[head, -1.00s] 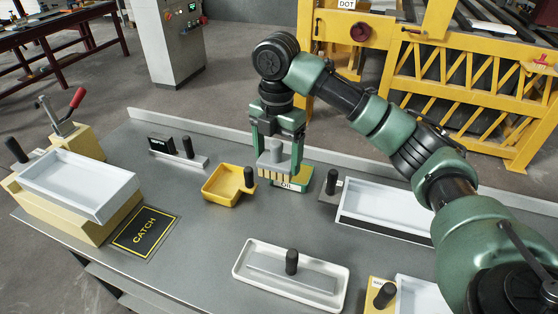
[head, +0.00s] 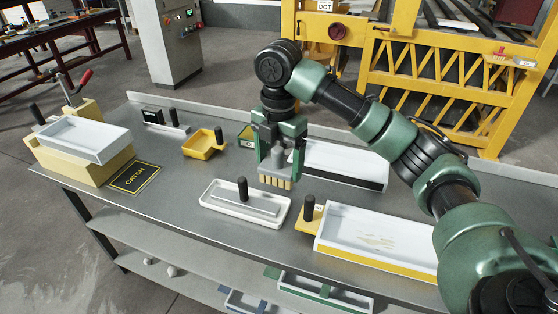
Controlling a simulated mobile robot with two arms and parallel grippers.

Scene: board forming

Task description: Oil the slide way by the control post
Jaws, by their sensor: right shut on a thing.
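My right gripper (head: 278,142) is shut on a brush (head: 275,181) with a grey handle and pale bristles. It holds the brush upright, bristles down, over the bench behind the white tray with the black-knobbed bar. The green oil pad (head: 246,136) is on the bench just left of and behind the gripper, partly hidden by it. A grey control cabinet (head: 167,45) with buttons stands behind the bench at left. A yellow frame (head: 450,85) with dark rails and a red button stands at the back right. I cannot tell which part is the slide way. My left gripper is out of view.
The bench (head: 165,215) carries a yellow scoop (head: 203,146), a white tray (head: 246,205), a white mould on a yellow base (head: 380,240), and another at left (head: 85,138) near the CATCH mat (head: 135,178). A lower shelf holds more pieces.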

